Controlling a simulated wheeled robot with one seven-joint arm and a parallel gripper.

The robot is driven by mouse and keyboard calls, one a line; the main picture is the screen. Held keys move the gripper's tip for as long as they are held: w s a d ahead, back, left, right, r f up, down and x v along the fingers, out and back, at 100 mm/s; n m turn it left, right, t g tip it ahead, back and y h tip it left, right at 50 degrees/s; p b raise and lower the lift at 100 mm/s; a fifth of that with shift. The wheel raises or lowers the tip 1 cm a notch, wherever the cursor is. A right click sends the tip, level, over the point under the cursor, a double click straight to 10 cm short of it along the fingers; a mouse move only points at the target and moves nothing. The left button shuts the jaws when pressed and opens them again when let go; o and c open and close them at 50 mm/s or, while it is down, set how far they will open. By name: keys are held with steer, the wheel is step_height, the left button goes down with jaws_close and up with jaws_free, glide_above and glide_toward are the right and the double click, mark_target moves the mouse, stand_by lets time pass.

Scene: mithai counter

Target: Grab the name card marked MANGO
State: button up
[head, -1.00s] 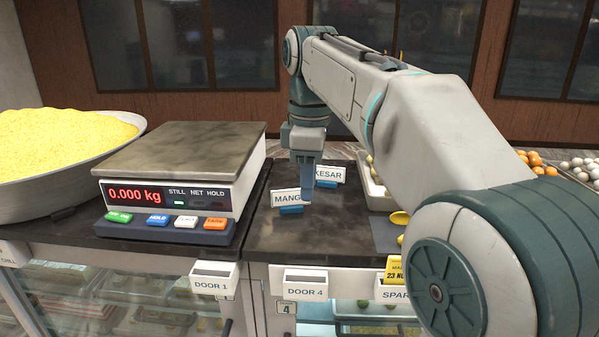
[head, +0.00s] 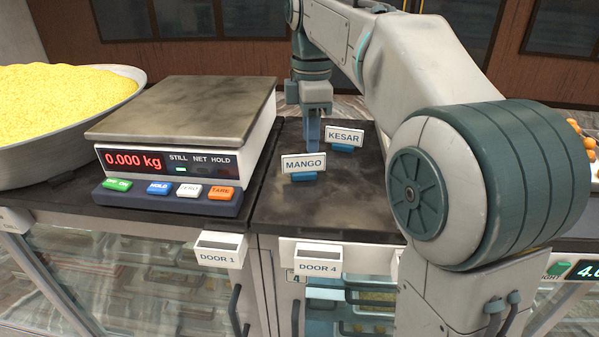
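The MANGO name card (head: 304,163) is a white card with dark letters, upright in a blue base on the dark counter, right of the scale. Its whole face shows. My gripper (head: 312,146) points down just behind the card's top edge. Its blue fingers look like one narrow piece from this side, and the card hides their tips. I cannot tell whether the fingers touch the card or how far apart they are.
The KESAR card (head: 344,136) stands close behind and to the right, in a blue base. A scale (head: 185,125) reading 0.000 kg stands left, beside a bowl (head: 120,108) of yellow sweets. The counter (head: 320,212) in front of the MANGO card is clear.

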mark_target(303, 159)
steer(key=f, duration=0.2)
steer(key=a+f, duration=0.1)
steer(key=f, duration=0.1)
steer(key=shift+w+a+f, duration=0.15)
steer(key=shift+a+f, duration=0.05)
steer(key=shift+f, duration=0.6)
steer(key=shift+d+f, duration=0.1)
steer(key=shift+f, duration=0.15)
jaws_close()
steer(key=shift+r, duration=0.1)
